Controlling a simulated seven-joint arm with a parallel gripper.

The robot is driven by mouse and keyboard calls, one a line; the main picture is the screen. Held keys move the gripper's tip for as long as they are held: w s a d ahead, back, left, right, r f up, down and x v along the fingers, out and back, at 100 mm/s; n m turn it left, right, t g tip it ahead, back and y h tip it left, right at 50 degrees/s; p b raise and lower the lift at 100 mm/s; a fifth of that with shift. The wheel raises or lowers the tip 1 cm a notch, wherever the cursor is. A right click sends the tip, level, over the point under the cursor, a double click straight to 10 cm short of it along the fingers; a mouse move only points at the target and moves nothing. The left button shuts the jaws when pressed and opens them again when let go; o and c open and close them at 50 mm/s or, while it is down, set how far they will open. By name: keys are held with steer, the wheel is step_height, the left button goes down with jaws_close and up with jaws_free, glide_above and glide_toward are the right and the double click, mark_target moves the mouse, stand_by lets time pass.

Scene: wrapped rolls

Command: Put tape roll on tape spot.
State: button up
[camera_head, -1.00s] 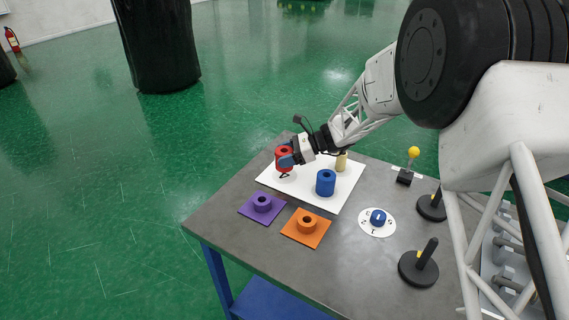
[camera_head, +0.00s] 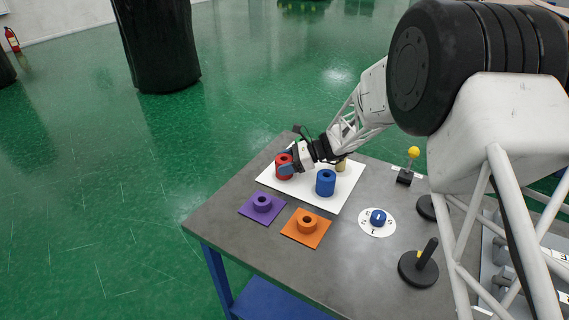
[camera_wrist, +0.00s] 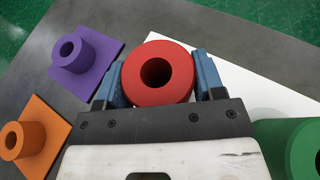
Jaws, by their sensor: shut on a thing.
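A red roll (camera_head: 285,171) with a hole in its top stands upright at the left part of a white board (camera_head: 299,196) on the table. My gripper (camera_head: 287,162) is shut on it, with a blue-grey finger on each side. The wrist view shows the red roll (camera_wrist: 143,85) between the fingertips (camera_wrist: 160,82). The roll seems to be down on the board, but its underside is hidden. The dark mark on the board that showed under it earlier is now covered. I cannot tell which printed spot is the tape spot.
A blue roll (camera_head: 325,184) and a tan piece (camera_head: 341,165) stand on the board. A green cylinder (camera_wrist: 302,146) is close by at the right in the wrist view. Purple (camera_head: 262,203) and orange (camera_head: 307,223) pieces stand in front. A dial (camera_head: 377,219) is at right.

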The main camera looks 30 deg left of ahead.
steer(key=o, duration=1)
steer(key=shift+f, duration=0.15)
steer(key=shift+o, duration=0.2)
steer(key=shift+r, duration=0.2)
steer(key=v, duration=1.2)
